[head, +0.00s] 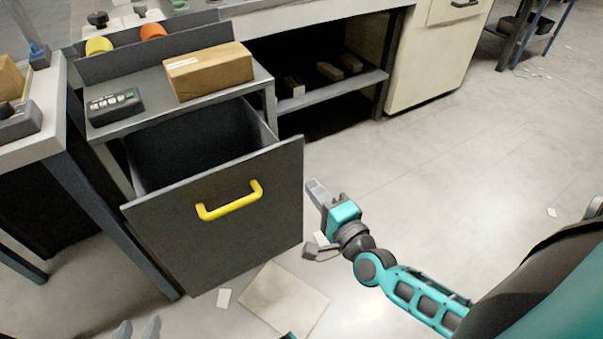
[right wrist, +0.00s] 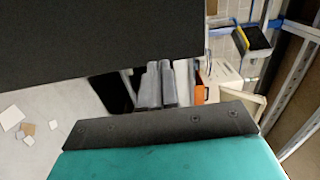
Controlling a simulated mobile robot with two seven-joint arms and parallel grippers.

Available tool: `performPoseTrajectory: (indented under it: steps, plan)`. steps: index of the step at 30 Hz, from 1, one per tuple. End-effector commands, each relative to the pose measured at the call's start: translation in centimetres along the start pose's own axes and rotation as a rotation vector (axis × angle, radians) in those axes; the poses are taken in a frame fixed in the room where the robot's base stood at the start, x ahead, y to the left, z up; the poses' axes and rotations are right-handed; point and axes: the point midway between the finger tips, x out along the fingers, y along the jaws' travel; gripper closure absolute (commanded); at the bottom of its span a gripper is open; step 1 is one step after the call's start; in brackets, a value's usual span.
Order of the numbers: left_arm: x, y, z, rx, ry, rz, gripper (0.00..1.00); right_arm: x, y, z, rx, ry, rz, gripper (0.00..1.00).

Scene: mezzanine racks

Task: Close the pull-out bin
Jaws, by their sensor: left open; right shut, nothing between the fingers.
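The pull-out bin (head: 160,228) is a dark grey box standing open under a small grey bench. Its front panel carries a yellow bar handle (head: 230,200), and its inside looks dark and empty. My right gripper (head: 314,187) is shut and empty just right of the panel's right edge; whether it touches cannot be told. Its shut fingers (right wrist: 160,85) also show in the right wrist view, below a large dark panel that seems to be the bin. My left gripper (head: 137,330) is open at the bottom edge, low in front of the bin; only its fingertips show.
A cardboard box (head: 209,71) and a dark keypad device (head: 115,106) sit on the bench top above the bin. A grey table (head: 62,150) stands close on the left. A flat tan sheet (head: 283,300) lies on the floor. The floor on the right is mostly clear.

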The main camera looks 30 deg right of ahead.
Motion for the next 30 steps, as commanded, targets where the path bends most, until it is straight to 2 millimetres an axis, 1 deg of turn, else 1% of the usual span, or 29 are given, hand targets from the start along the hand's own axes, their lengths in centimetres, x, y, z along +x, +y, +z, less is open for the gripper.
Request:
performPoseTrajectory:
  steps: [1, 3, 6, 10, 15, 26, 30]
  plan:
    - [0.1, 0.0, 0.3, 0.001, -0.003, 0.000, 0.57, 1.2, 0.0, 0.0, 0.002, 0.002, -0.005, 1.00]
    - [0.1, -0.1, 0.6, 0.002, -0.006, 0.000, 0.57, 2.5, 0.0, 0.0, 0.001, 0.001, -0.004, 1.00]
    - [0.2, -0.1, 0.9, 0.004, -0.010, 0.000, 0.57, 4.0, 0.0, 0.0, 0.001, 0.000, -0.002, 1.00]
    - [0.2, -0.1, 1.1, 0.005, -0.011, 0.000, 0.57, 5.3, 0.0, 0.0, 0.000, 0.000, -0.001, 1.00]
    - [0.3, -0.1, 1.2, 0.005, -0.011, 0.000, 0.57, 6.0, 0.1, 0.0, -0.001, 0.000, 0.001, 1.00]
    - [0.3, -0.1, 1.1, 0.004, -0.011, 0.000, 0.57, 6.1, 0.0, 0.0, -0.001, 0.000, 0.001, 1.00]
    - [0.4, 0.0, 1.2, 0.000, -0.010, 0.000, 0.57, 6.6, 0.0, 0.0, -0.001, 0.000, -0.001, 1.00]
